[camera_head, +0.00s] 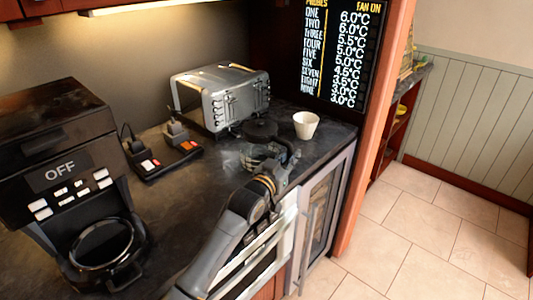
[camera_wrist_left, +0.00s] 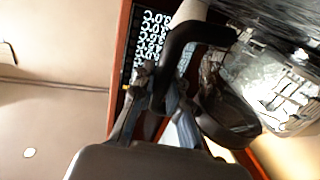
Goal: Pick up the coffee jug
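The coffee jug has a black round lid (camera_head: 260,129) and a dark see-through body; it stands on the dark worktop behind my left gripper (camera_head: 283,161), which partly hides it. In the left wrist view its black handle (camera_wrist_left: 192,40) curves down between the two fingers of my left gripper (camera_wrist_left: 160,92). The fingers lie close along both sides of the handle and look shut on it. The dark round part of the jug (camera_wrist_left: 228,128) shows at right. I cannot tell whether the jug touches the worktop. My right gripper is in neither view.
A white cup (camera_head: 306,125) stands just right of the jug. A silver toaster (camera_head: 222,96) is behind it. A small black device (camera_head: 162,154) lies to the left. A coffee machine marked OFF (camera_head: 62,165) fills the left side. Open floor (camera_head: 430,230) lies at right.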

